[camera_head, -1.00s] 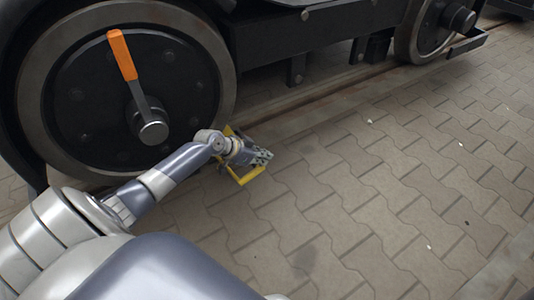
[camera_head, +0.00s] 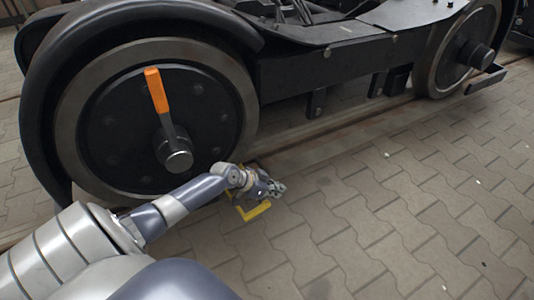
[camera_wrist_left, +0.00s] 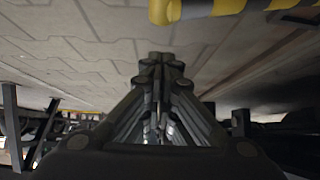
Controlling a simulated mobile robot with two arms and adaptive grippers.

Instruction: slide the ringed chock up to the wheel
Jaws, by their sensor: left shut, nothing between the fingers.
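The yellow chock (camera_head: 258,211) lies on the paving at the foot of the near wheel (camera_head: 88,152), partly hidden behind my left wrist and gripper. In the left wrist view a yellow bar with black stripes (camera_wrist_left: 225,8), seemingly part of it, crosses the top right. I cannot make out a ring. My left gripper (camera_head: 279,188) is beside the chock's far side in the head view. In the left wrist view its fingers (camera_wrist_left: 163,62) are together with nothing between them, apart from the striped bar. The gap between chock and wheel is hidden. My right gripper is out of view.
An orange-handled lever (camera_head: 157,92) stands up from the near wheel's hub. The dark bogie frame (camera_head: 335,55) runs above the rail (camera_head: 335,145) to a second wheel (camera_head: 455,50). Open paving (camera_head: 410,225) lies to the right.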

